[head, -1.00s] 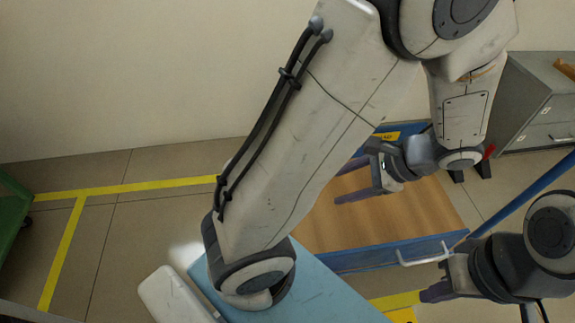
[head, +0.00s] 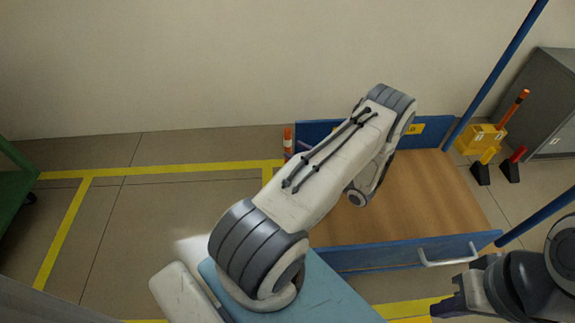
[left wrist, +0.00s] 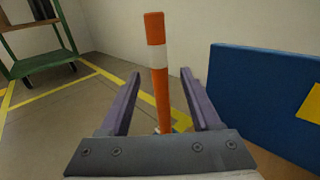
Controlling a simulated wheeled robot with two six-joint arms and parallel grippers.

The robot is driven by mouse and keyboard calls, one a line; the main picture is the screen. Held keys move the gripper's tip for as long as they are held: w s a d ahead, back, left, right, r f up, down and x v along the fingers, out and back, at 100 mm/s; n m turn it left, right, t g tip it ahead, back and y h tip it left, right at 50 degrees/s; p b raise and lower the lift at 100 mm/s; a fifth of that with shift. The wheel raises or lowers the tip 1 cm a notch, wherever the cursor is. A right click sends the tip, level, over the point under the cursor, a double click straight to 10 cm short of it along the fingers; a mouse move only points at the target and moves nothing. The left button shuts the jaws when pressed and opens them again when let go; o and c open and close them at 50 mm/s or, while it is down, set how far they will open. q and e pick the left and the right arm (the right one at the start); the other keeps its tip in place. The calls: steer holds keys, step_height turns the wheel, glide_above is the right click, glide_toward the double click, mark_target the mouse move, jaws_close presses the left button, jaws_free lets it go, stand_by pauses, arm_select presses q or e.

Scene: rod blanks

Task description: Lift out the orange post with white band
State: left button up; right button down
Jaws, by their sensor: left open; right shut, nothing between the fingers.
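The orange post with a white band (head: 287,141) stands at the back left corner of the blue-edged cart in the head view. In the left wrist view the same orange post (left wrist: 161,95) rises upright between the finger lines, clear of both fingers. Its foot is hidden by the gripper body. My left gripper (left wrist: 160,76) is open and empty; in the head view it is mostly hidden behind my left arm. My right gripper (head: 442,309) is shut and empty at the lower right, in front of the cart's handle.
The cart has a wooden deck (head: 425,190), blue end panels and a handle (head: 447,256). Floor at left is open.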

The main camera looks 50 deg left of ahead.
arm_select(q)
steer(key=shift+s+a+f, duration=0.1)
steer(key=shift+s+a, duration=0.05)
steer(key=shift+a, duration=0.85)
steer(key=a+b, duration=0.2)
steer(key=a, duration=0.1)
steer(key=a+b, duration=0.2)
steer(key=shift+s+a+f, duration=0.1)
steer(key=shift+s+a, duration=0.05)
steer(key=shift+s, duration=0.15)
jaws_close()
